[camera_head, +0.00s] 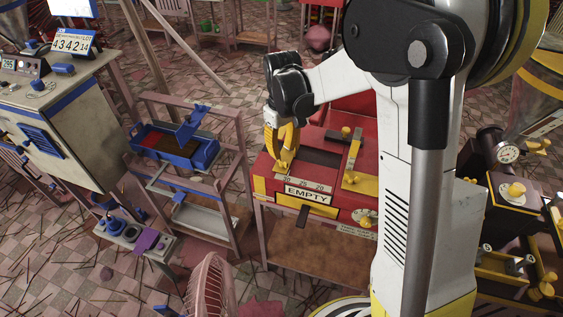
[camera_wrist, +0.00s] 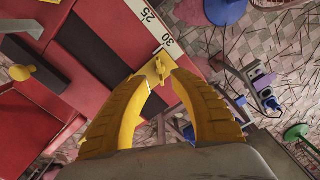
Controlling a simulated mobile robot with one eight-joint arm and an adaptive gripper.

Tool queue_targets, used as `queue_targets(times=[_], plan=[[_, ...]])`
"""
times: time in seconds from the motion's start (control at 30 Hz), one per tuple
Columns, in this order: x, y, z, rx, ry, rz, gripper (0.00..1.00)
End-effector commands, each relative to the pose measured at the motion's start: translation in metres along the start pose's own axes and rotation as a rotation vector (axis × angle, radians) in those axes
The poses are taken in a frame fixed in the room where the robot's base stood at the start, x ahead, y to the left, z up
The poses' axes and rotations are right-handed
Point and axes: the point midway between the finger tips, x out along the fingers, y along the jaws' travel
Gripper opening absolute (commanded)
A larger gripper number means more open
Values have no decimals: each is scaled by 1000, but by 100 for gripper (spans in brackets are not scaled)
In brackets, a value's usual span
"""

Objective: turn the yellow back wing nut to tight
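My gripper (camera_head: 283,165) points down at the left edge of the red extruder (camera_head: 322,157). In the wrist view, a yellow wing nut (camera_wrist: 160,71) on a yellow plate lies between the tips of my yellow fingers (camera_wrist: 159,80), near the 30 mark. The fingers hide this nut in the head view. The fingertips are close on both sides of it; I cannot tell whether they touch it. Another yellow wing nut (camera_wrist: 21,72) is at the left of the wrist view. I cannot tell which nut is the back one.
A sign reading EMPTY (camera_head: 308,196) is on the extruder's front. A blue extruder (camera_head: 176,150) stands on a rack to the left, and a dark machine with a gauge (camera_head: 507,153) stands to the right. My arm hides part of the red extruder's right side.

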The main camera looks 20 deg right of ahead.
Motion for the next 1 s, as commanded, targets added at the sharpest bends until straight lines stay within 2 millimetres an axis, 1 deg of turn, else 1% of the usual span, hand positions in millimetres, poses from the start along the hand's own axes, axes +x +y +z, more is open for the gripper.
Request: queue_targets(times=[0.03, 0.1, 0.23, 0.4, 0.63, 0.67, 0.7, 0.73, 0.77, 1.0], plan=[[14, 0, 0, 0, 0, 0, 28], [26, 0, 0, 0, 0, 0, 28], [41, 0, 0, 0, 1, 0, 28], [49, 0, 0, 1, 1, 0, 28], [48, 0, 0, 1, 1, 0, 28], [48, 0, 0, 1, 1, 0, 24], [48, 0, 0, 1, 1, 0, 12], [48, 0, 0, 1, 1, 0, 3], [48, 0, 0, 1, 1, 0, 0], [48, 0, 0, 1, 1, 0, 0]])
